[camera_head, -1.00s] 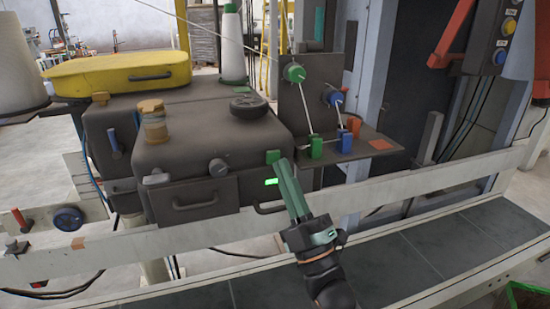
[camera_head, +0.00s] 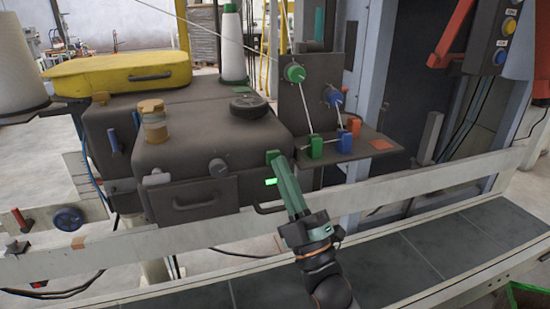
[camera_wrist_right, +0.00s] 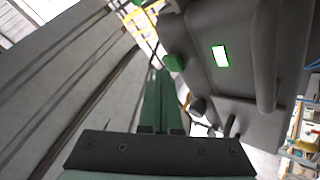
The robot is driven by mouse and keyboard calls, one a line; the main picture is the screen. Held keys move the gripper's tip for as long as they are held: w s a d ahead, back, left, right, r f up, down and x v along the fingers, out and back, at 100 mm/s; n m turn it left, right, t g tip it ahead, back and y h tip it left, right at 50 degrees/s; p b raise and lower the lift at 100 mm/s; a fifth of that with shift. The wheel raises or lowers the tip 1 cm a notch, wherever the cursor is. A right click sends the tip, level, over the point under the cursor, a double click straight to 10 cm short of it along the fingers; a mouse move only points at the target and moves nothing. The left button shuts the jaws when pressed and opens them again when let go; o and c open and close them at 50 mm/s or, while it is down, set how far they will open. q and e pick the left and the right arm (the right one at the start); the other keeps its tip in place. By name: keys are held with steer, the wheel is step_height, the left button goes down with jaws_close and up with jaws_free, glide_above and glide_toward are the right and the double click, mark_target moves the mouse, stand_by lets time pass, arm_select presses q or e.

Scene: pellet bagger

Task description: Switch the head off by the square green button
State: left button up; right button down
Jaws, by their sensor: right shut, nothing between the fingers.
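The square green button (camera_head: 272,155) is on the upper right front corner of the dark machine head (camera_head: 215,140). A lit green display (camera_head: 271,182) glows just below it. My right gripper (camera_head: 279,163) is shut and empty, with its long green fingers pointing up at the button and overlapping its lower right part. In the right wrist view the fingertips (camera_wrist_right: 160,72) lie just beside the green button (camera_wrist_right: 174,62). I cannot tell whether they touch it. The lit display also shows in that view (camera_wrist_right: 220,56). My left gripper is not in view.
To the right, a bracket plate holds a green roller (camera_head: 294,73) and a blue roller (camera_head: 333,97), with green and blue blocks below. A black knob (camera_head: 249,107) and a tan jar (camera_head: 154,122) are on top of the head. A pale rail (camera_head: 400,190) runs across below.

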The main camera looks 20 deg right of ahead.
steer(key=shift+w, duration=0.5)
stand_by(0.3)
steer(key=shift+s, duration=0.1)
steer(key=shift+s+p, duration=0.3)
steer(key=shift+s, duration=0.6)
steer(key=s+p, duration=0.1)
steer(key=s, duration=0.5)
steer(key=shift+d, duration=0.1)
stand_by(1.2)
